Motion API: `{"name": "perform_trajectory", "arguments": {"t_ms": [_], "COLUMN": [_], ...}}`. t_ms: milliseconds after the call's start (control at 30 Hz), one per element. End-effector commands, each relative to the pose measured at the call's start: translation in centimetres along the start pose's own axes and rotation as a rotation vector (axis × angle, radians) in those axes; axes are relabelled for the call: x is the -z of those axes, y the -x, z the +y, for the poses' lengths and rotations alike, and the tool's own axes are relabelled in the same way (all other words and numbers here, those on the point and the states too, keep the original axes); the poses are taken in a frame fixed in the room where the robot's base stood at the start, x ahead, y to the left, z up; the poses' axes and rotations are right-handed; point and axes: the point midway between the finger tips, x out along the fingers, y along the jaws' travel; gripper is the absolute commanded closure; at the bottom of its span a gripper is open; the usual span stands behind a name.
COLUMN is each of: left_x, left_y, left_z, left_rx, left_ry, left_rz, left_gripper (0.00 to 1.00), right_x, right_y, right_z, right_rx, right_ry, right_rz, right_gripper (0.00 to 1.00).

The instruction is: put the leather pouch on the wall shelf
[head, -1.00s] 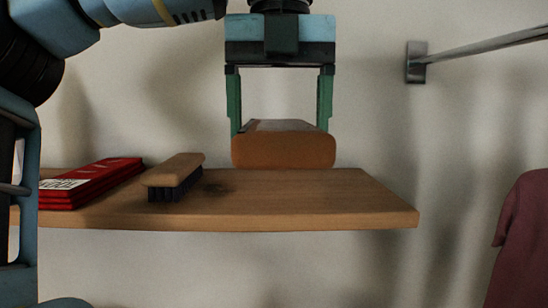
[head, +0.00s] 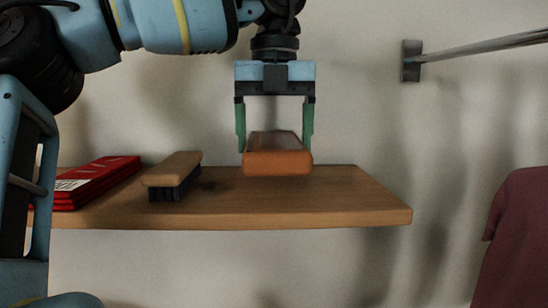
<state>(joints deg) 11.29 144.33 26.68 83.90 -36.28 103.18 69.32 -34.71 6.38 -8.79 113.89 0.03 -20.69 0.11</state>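The leather pouch (head: 277,161) is a brown-orange block with rounded edges. My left gripper (head: 276,135) hangs down from above, with one green finger at each side of the pouch, and is shut on it. The pouch is level, over the bare part of the wooden wall shelf (head: 330,198), right of the brush. I cannot tell whether its underside touches the shelf. My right gripper is not in view.
A wooden brush (head: 172,175) with dark bristles and a stack of red packets or books (head: 97,180) lie on the shelf's left part. The shelf's right end is clear. A metal rail (head: 480,50) and a maroon cloth (head: 515,235) are at the right.

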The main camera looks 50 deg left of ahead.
Motion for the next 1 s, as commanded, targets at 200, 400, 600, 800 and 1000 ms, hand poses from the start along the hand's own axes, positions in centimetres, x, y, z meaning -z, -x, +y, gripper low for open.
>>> {"name": "perform_trajectory", "arguments": {"t_ms": [200,400,600,800,1000], "left_x": [0.1,-0.2,-0.4,-0.4,-0.4], "left_y": [-1.9,-3.6,-3.8,-4.2,-4.2], "left_z": [0.1,0.1,0.0,0.0,0.0], "left_rx": [0.001,0.004,0.002,0.002,0.001], "left_ry": [-0.002,0.0,0.0,0.0,0.001], "left_rz": [0.001,-0.001,-0.001,0.0,0.0], "left_gripper": [0.57,0.57,0.57,0.57,0.01], "right_x": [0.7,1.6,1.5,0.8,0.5], "right_y": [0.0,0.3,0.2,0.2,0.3], "right_z": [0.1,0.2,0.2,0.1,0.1], "right_rx": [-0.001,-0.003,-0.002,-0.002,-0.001], "right_ry": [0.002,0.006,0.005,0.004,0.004], "right_rz": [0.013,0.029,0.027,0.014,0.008], "right_gripper": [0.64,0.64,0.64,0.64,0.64]}}
